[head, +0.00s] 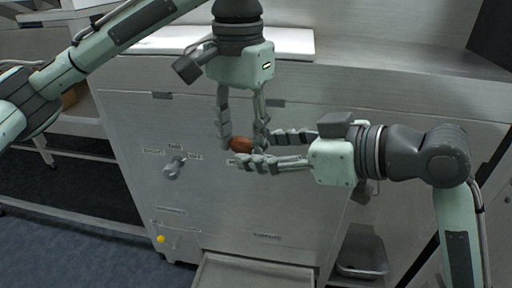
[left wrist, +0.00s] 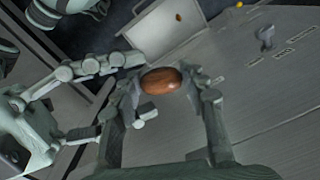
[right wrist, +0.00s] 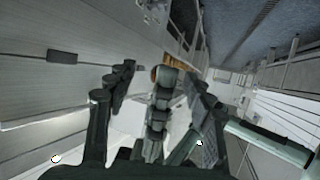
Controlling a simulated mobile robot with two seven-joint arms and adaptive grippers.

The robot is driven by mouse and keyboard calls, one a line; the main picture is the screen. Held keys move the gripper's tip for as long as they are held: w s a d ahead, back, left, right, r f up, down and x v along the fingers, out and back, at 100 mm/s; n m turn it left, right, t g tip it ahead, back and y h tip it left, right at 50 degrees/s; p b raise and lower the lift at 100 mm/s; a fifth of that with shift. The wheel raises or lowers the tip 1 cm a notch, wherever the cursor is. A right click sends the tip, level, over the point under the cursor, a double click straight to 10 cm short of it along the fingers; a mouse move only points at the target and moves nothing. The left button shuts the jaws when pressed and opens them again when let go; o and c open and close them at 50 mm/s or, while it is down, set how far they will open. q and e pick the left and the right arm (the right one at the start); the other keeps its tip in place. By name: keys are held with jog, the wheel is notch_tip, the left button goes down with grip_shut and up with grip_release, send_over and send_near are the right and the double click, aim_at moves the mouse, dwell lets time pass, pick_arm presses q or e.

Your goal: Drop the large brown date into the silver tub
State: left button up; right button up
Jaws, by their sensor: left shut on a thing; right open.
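The large brown date (head: 241,145) is held between the fingertips of my left gripper (head: 240,138), which points down in front of the metal machine. In the left wrist view the date (left wrist: 160,81) lies across the fingertips. In the right wrist view the date (right wrist: 154,73) is partly hidden by fingers. My right gripper (head: 252,150) is open, reaching in from the right, its fingers close around the left gripper's fingertips and the date. I cannot tell whether it touches the date. A silver tub (head: 362,256) sits low at the right, beside the machine.
The machine's front panel (head: 150,120) carries a knob (head: 174,167) and a yellow button (head: 161,239). A metal tray (head: 225,270) projects at its base; a small brown thing (left wrist: 178,17) shows there in the left wrist view. A white board (head: 290,43) lies on top.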

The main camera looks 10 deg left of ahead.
jog(key=shift+x, duration=1.15)
jog(key=c, duration=0.9)
pick_arm(q)
jog(key=o, duration=0.9)
jog(key=shift+s, duration=0.1)
pick_arm(e)
jog(key=shift+w+d, duration=0.1)
jog(key=shift+f, duration=0.1)
